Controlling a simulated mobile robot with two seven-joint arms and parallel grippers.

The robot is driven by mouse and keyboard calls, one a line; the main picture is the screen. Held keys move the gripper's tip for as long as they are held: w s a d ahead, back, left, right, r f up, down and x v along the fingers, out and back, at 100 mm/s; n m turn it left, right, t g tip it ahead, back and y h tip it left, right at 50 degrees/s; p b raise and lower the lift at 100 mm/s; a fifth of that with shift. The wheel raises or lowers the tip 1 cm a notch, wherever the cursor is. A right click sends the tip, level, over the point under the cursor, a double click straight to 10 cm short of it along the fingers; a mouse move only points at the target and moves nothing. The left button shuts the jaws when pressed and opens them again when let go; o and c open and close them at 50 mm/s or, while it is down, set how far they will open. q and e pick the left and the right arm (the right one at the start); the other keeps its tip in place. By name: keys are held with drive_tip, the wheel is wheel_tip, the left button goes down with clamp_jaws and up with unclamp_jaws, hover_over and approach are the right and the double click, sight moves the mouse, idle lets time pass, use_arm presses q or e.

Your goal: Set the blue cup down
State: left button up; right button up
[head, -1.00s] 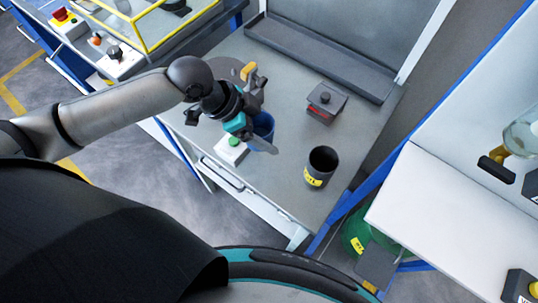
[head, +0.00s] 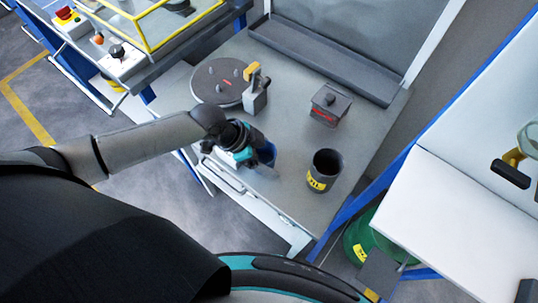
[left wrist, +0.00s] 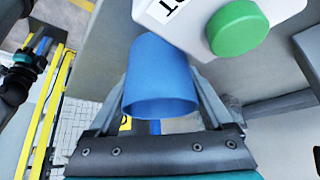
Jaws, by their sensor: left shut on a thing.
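The blue cup (head: 267,154) is near the front edge of the grey worktable (head: 285,195). My left gripper (head: 251,155) is shut on it, and its arm comes in from the left. In the left wrist view the cup (left wrist: 160,75) sits between the two fingers. The gripper hides much of the cup in the head view, and I cannot tell whether its base touches the table. My right gripper is not in view.
A white box with a green button (left wrist: 238,27) is close beside the cup. A dark canister with a yellow label (head: 316,180) stands to its right. A round grey plate (head: 213,84) and a small dark box (head: 330,104) are farther back. Bare tabletop lies between.

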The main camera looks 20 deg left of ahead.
use_arm(q)
drive_tip(key=shift+f, duration=0.15)
drive_tip(key=o, duration=1.3)
drive_tip(key=shift+r, duration=0.25)
drive_tip(key=p+v, duration=0.1)
drive_tip(key=v, duration=1.1)
drive_tip(key=shift+p, duration=0.3)
drive_tip(key=shift+f, duration=0.1)
